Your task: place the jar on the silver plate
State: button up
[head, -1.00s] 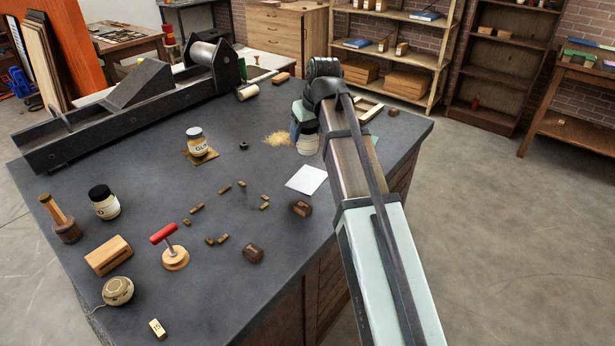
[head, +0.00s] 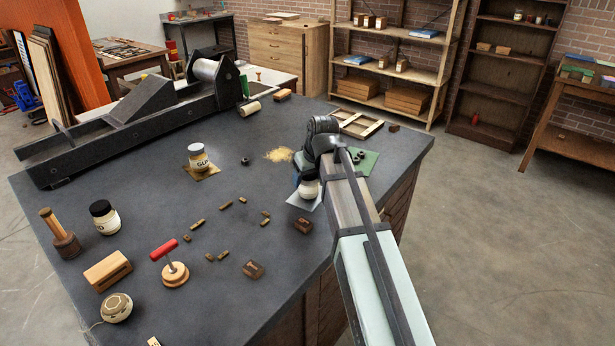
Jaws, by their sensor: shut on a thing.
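A white jar with a dark lid (head: 308,189) is in my gripper (head: 307,174), which is shut on it and partly hidden by my arm. The jar is upright over the silver plate (head: 296,201), a thin, light grey square on the dark bench. The jar and arm cover part of the plate. I cannot tell whether the jar's base touches the plate or hangs slightly above it. A second white jar with a black lid (head: 104,219) stands at the left of the bench.
A glue jar (head: 199,158) stands on a gold plate (head: 213,173). A green mat (head: 369,167) with small dark pieces lies right of my gripper, near a wooden frame (head: 354,122). Small wooden blocks (head: 253,269) lie in front. A large dark press (head: 150,105) fills the back left.

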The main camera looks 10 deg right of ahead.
jog(key=shift+f, duration=0.1)
jog(key=o, duration=1.5)
jog(key=v, duration=1.2)
